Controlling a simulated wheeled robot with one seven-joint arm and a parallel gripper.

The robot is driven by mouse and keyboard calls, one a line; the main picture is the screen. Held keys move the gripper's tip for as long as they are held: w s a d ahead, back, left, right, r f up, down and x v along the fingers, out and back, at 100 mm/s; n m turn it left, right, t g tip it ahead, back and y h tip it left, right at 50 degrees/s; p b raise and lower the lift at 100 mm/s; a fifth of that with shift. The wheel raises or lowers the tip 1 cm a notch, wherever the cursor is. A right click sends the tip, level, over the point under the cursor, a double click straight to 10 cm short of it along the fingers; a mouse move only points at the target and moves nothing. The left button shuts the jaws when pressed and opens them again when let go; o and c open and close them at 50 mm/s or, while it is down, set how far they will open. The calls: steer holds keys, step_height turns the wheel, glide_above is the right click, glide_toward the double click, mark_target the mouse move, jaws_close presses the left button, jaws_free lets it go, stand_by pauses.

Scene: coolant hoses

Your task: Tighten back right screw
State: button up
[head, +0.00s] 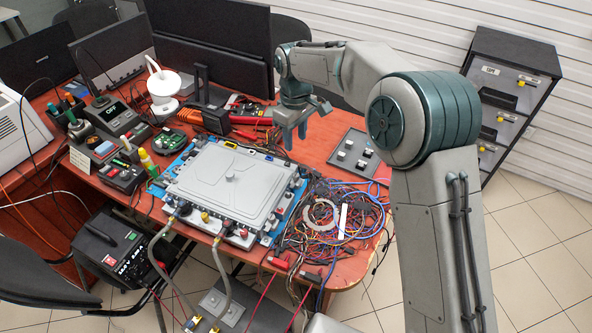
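A grey metal cover (215,195) sits on a blue-edged unit (268,236) on the red-brown table. A round knob (230,176) stands near the cover's middle. A dark fitting (295,178) shows at the unit's back right corner. Individual screw heads are too small to tell apart, so I cannot tell how tight the back right screw is. My gripper (295,137) hangs above the table, behind and near the unit's back right corner, fingers pointing down. Its fingers look apart, with nothing visible between them. It does not appear to touch the unit.
Two coolant hoses (222,285) run down from the unit's front edge. Tangled wires (330,225) cover the table right of it. A dark tray (355,152) with small parts lies at the back right. Monitors (215,35) stand behind; tools and a soldering station (112,115) crowd the left.

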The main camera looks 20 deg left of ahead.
mark_target(295, 175)
step_height(295, 175, down, 14)
steer(key=shift+r+p, duration=0.2)
steer(key=shift+p, duration=0.5)
